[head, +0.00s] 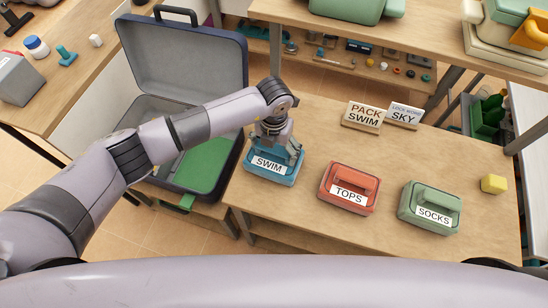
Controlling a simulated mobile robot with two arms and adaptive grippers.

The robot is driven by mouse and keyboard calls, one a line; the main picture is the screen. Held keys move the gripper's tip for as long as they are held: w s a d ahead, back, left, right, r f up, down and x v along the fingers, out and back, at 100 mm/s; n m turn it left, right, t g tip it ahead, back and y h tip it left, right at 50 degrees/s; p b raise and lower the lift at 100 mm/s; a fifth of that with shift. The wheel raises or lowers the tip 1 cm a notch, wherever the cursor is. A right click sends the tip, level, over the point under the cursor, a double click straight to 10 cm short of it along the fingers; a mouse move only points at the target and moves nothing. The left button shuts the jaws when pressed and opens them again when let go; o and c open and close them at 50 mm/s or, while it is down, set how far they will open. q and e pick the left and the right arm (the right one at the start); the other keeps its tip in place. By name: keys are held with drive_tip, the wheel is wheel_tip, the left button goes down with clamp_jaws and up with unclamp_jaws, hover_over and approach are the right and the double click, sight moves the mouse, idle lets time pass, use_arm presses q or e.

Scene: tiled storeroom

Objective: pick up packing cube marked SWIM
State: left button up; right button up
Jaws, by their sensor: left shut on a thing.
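The blue packing cube marked SWIM (268,174) is at the left end of the wooden table, next to the open suitcase. My left gripper (277,150) points down over it and is shut on its top, hiding part of the handle. I cannot tell whether the cube touches the table. The red cube marked TOPS (347,188) and the green cube marked SOCKS (430,209) stand to its right on the table. My right gripper is not in view.
An open dark suitcase (241,77) with a green panel inside stands left of the table (306,208). Two signs stand at the back, PACK SWIM (364,116) and one ending in SKY (405,114). Shelves stand behind.

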use_arm(q)
drive_tip(key=shift+c, duration=0.8)
drive_tip(key=shift+r, duration=0.15)
